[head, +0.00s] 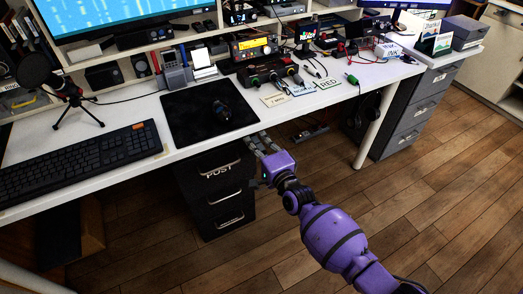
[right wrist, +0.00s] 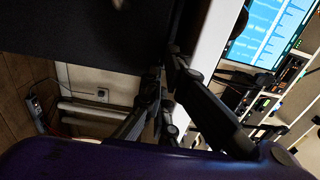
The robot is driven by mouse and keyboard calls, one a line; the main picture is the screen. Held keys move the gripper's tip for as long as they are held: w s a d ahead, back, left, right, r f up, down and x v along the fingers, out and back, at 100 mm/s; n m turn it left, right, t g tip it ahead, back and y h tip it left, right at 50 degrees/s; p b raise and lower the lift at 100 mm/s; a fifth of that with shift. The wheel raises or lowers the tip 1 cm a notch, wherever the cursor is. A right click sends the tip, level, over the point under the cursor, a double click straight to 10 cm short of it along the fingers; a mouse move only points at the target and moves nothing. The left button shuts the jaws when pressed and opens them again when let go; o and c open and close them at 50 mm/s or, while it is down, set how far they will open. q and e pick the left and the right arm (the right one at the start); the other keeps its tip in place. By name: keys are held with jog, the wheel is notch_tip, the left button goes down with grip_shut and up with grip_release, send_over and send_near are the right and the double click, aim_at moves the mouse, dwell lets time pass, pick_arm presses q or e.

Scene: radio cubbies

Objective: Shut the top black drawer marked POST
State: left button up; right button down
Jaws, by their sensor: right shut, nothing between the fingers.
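The black drawer unit (head: 228,216) stands under the white desk, left of my right gripper. Its top drawer (head: 217,181), marked POST in white, has its front below the desk's front edge; how far it stands out is hard to tell. My right gripper (head: 259,143) is shut and empty, at the desk edge to the right of the top drawer. I cannot tell whether it touches the drawer. In the right wrist view the dark fingers (right wrist: 160,98) lie beside a large black surface (right wrist: 85,28), probably the drawer unit. My left gripper is not in view.
The white desk (head: 130,178) carries a keyboard (head: 80,163), a black mat (head: 185,128), a mouse (head: 221,111) and radio gear. A white desk leg (head: 374,130) and a grey drawer cabinet (head: 412,112) stand to the right. The wooden floor (head: 440,190) in front is clear.

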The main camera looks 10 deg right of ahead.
jog(key=shift+b+x, duration=0.45)
jog(key=shift+x, duration=0.95)
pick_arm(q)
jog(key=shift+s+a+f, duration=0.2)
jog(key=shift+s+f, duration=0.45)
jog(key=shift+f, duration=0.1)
pick_arm(e)
jog(key=shift+r, duration=0.25)
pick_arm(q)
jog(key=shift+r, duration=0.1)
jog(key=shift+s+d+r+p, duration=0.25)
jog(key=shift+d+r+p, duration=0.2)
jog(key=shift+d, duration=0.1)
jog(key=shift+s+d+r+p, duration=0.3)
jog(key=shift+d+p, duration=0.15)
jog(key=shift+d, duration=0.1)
pick_arm(e)
jog(key=v, duration=1.4)
jog(key=shift+f, duration=0.2)
jog(key=shift+s, duration=0.1)
